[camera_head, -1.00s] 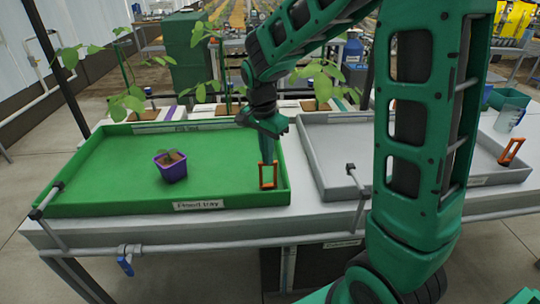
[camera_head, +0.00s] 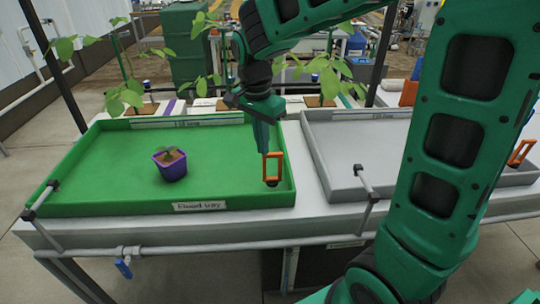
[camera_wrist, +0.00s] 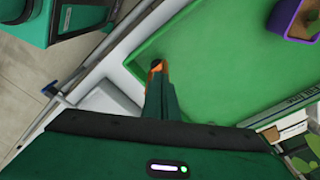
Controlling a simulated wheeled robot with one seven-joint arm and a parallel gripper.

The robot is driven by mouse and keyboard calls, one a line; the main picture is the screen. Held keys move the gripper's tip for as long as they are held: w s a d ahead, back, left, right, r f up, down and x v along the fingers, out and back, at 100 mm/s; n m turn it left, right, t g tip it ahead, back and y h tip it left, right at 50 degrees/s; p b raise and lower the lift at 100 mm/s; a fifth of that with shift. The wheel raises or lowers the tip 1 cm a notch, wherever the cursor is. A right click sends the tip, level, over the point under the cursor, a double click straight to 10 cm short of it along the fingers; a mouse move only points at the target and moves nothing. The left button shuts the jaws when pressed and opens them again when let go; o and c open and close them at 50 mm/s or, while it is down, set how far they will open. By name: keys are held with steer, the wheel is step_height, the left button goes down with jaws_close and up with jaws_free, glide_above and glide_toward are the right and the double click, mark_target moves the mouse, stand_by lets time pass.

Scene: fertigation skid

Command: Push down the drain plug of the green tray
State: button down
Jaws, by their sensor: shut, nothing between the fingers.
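The green tray (camera_head: 110,160) lies on the left of the bench in the head view, and its floor also shows in the wrist view (camera_wrist: 215,75). The drain plug (camera_head: 273,169) stands in its front right corner, with an upright orange loop handle and a small dark base. My gripper (camera_head: 264,150) is shut and empty, pointing down at the top left of the handle. In the wrist view my fingers (camera_wrist: 160,100) cover most of the drain plug (camera_wrist: 157,68). I cannot tell whether they touch it.
A purple pot (camera_head: 170,165) with a seedling stands in the green tray. A grey tray (camera_head: 335,165) with another orange handle (camera_head: 520,153) lies to the right. Leafy plants stand behind the trays. A pipe with a blue valve (camera_head: 124,268) runs along the bench front.

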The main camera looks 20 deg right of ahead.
steer(key=shift+s+a+r, duration=0.1)
steer(key=shift+a+r, duration=0.1)
steer(key=shift+r, duration=1.2)
steer(key=shift+s+a+r, duration=0.1)
steer(key=shift+a+r, duration=0.1)
steer(key=shift+r, duration=1.15)
steer(key=s+d+f+n, duration=0.2)
steer(key=s+d+n, duration=0.1)
steer(key=s+d, duration=1)
steer(key=shift+d+f, duration=0.25)
steer(key=shift+d, duration=0.15)
steer(key=c, duration=2.1)
jaws_free()
steer(key=s+d+f+n, duration=0.1)
steer(key=s, duration=0.2)
steer(key=s+d+f+n+y, duration=0.1)
steer(key=s+f, duration=0.1)
steer(key=s, duration=0.2)
steer(key=s+d+f+n, duration=0.1)
steer(key=s, duration=0.3)
steer(key=shift+s+d+f+n, duration=0.15)
steer(key=shift+s+d+n, duration=0.1)
steer(key=shift+n, duration=0.15)
steer(key=shift+o, duration=1.4)
steer(key=shift+s, duration=0.1)
steer(key=shift+s, duration=0.1)
